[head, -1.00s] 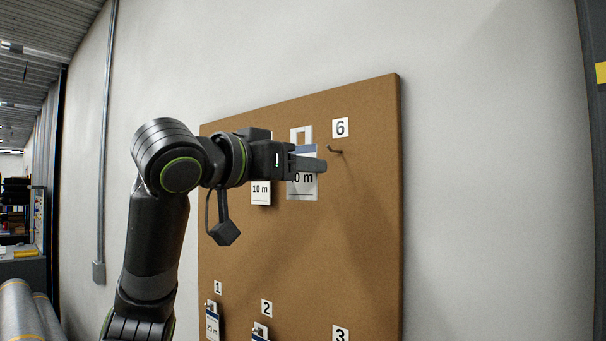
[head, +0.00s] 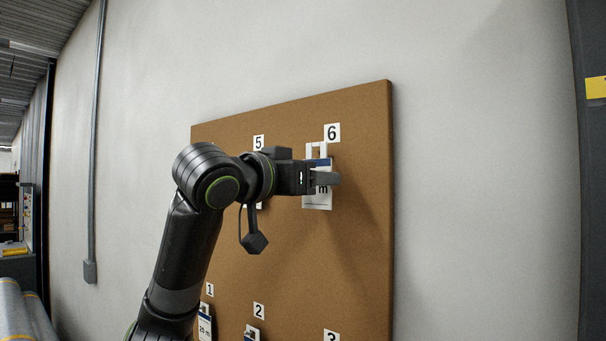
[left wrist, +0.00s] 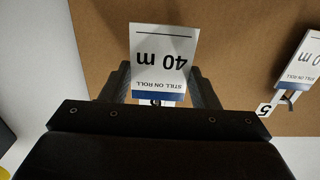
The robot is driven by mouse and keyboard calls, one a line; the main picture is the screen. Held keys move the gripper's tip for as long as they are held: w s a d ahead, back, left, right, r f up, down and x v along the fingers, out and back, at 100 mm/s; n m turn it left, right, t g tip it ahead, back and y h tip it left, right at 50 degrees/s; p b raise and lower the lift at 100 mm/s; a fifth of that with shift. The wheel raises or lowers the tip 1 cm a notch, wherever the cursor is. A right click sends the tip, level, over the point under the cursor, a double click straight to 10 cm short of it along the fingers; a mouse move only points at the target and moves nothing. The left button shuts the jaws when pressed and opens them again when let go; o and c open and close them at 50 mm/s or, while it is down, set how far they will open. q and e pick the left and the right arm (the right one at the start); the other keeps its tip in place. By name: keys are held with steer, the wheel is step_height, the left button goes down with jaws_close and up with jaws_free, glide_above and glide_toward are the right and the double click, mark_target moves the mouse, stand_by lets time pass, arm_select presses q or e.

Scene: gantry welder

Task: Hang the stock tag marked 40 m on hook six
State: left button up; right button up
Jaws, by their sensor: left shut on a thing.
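The stock tag marked 40 m (head: 317,201) is white with a blue band and a slotted top. It also shows upside down in the left wrist view (left wrist: 163,45). My left gripper (head: 327,179) is shut on it and holds it in front of the board, just below the number 6 label (head: 332,133). The tag's top loop (head: 316,151) is at about hook six's place. Hook six itself is hidden behind the tag and gripper, so I cannot tell whether the loop is around it. My right gripper is not in view.
The brown board (head: 364,230) hangs on a grey wall. Another tag (left wrist: 306,62) hangs at label 5 (left wrist: 265,109). Lower tags hang under labels 1 (head: 210,289) and 2 (head: 258,311).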

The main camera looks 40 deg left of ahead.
arm_select(q)
steer(key=shift+w+p, duration=0.3)
steer(key=shift+w, duration=0.5)
steer(key=shift+w+d+f, duration=0.1)
steer(key=shift+w+f, duration=0.3)
steer(key=shift+w, duration=0.25)
steer(key=o, duration=1.1)
steer(key=shift+o, duration=0.2)
